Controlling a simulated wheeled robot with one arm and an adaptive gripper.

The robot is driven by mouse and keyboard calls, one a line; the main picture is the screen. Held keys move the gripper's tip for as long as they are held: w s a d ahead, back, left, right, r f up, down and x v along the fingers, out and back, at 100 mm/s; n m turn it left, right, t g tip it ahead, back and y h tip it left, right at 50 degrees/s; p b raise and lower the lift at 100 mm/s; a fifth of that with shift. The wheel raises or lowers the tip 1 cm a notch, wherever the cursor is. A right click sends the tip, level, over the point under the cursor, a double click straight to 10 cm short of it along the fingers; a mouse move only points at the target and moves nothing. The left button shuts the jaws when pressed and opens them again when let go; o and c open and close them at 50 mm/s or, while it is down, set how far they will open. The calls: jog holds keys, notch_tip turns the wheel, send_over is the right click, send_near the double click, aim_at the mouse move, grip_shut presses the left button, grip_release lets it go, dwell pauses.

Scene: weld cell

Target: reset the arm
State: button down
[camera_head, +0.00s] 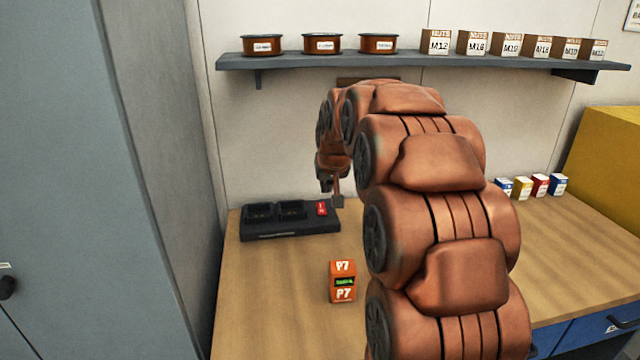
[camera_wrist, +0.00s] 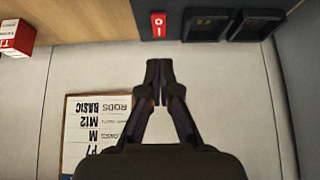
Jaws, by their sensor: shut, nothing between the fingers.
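My copper-coloured arm reaches over the wooden bench toward the back wall. My gripper (camera_head: 337,200) hangs at its end in the head view, beside the right end of a dark charging dock (camera_head: 290,235). In the wrist view the two fingertips (camera_wrist: 159,68) meet with nothing between them. The dock's red switch (camera_head: 321,208) is close to the gripper; it also shows in the wrist view (camera_wrist: 158,24), just beyond the fingertips. I cannot tell whether the fingers touch the dock.
An orange P7 block (camera_head: 343,282) stands on the bench (camera_head: 275,310). A shelf (camera_head: 400,62) with spools and nut boxes runs above the arm. Several small boxes (camera_head: 540,184) stand at right. A grey cabinet (camera_head: 110,180) flanks the left. A printed sheet (camera_wrist: 98,125) hangs on the wall.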

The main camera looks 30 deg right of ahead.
jog(key=s+a+f+n+g+y, duration=0.1)
jog(key=s+a+f+g, duration=0.1)
jog(key=s+a, duration=0.6)
jog(key=s+a+f+n+g+y+p, duration=0.1)
jog(key=s+a, duration=0.7)
jog(key=s, duration=1.1)
jog(key=s+a+f+n+g+p, duration=0.1)
jog(key=s+a+f+n+g, duration=0.1)
jog(key=s+a+f+g, duration=0.3)
jog(key=s+a, duration=0.4)
jog(key=s, duration=0.4)
jog(key=shift+s+n+y, duration=0.2)
jog(key=shift+n+y, duration=0.1)
jog(key=shift+y, duration=0.1)
jog(key=shift+a, duration=0.1)
